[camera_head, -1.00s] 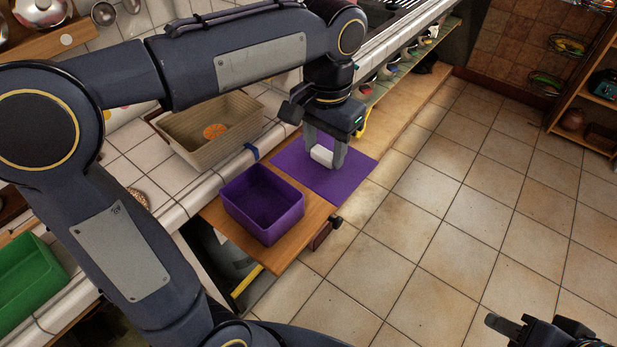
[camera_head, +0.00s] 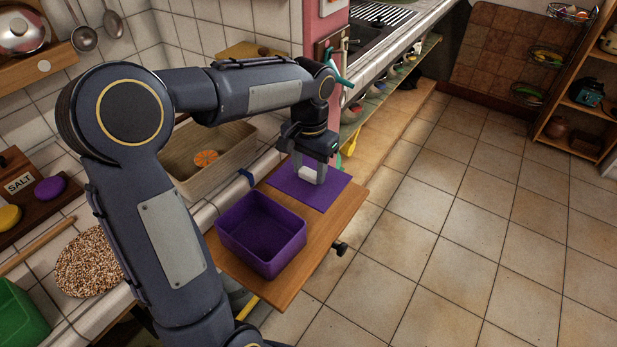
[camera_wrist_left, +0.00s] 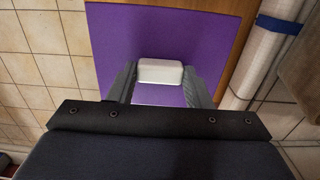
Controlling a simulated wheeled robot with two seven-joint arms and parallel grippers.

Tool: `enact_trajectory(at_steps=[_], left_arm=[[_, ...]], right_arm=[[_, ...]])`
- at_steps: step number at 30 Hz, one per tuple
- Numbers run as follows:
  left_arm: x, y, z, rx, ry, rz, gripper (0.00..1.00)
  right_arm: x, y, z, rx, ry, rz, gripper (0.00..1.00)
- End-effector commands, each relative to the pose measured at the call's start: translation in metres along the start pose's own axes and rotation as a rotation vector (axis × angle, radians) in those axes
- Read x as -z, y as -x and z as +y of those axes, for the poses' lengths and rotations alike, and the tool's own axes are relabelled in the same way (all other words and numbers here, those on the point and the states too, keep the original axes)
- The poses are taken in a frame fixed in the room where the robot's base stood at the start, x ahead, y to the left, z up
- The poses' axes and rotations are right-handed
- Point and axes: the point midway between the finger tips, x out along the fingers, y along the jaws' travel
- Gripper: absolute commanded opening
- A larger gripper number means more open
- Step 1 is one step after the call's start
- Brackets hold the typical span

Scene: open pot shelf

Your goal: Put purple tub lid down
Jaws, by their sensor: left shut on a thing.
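The purple tub lid (camera_head: 329,196) is a flat purple sheet with a white block handle (camera_wrist_left: 160,72). My left gripper (camera_head: 308,175) points down and is shut on that handle, with a finger on each side of it in the left wrist view. The lid lies flat on or just above the far part of the wooden board (camera_head: 322,240); I cannot tell whether it touches. The open, empty-looking purple tub (camera_head: 281,258) stands on the same board, nearer and to the left of the lid. My right gripper is not in view.
A beige basket (camera_head: 222,163) with an orange slice stands on the tiled counter, left of the board. A dark knob (camera_head: 341,248) sticks out at the board's right edge. The board's near right part is bare.

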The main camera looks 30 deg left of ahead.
Motion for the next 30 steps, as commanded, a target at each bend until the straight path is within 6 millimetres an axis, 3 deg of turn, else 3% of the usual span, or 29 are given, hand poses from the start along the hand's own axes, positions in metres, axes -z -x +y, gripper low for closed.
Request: enact_trajectory(at_steps=[8, 15, 26, 27, 30], left_arm=[[0.011, -0.017, -0.009, 0.001, 0.0, -0.001, 0.21], [0.012, -0.049, -0.011, 0.0, 0.0, -0.001, 0.21], [0.013, -0.053, -0.01, 0.0, -0.001, 0.001, 0.21], [0.013, -0.053, -0.01, 0.0, -0.001, 0.001, 0.47], [0.013, -0.053, -0.01, 0.0, -0.001, 0.001, 0.6]], right_arm=[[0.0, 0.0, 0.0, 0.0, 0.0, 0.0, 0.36], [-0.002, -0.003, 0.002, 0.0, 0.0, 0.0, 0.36], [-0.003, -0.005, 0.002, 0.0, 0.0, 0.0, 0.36], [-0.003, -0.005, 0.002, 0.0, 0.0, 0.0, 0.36], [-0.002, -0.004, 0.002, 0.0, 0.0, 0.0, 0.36]])
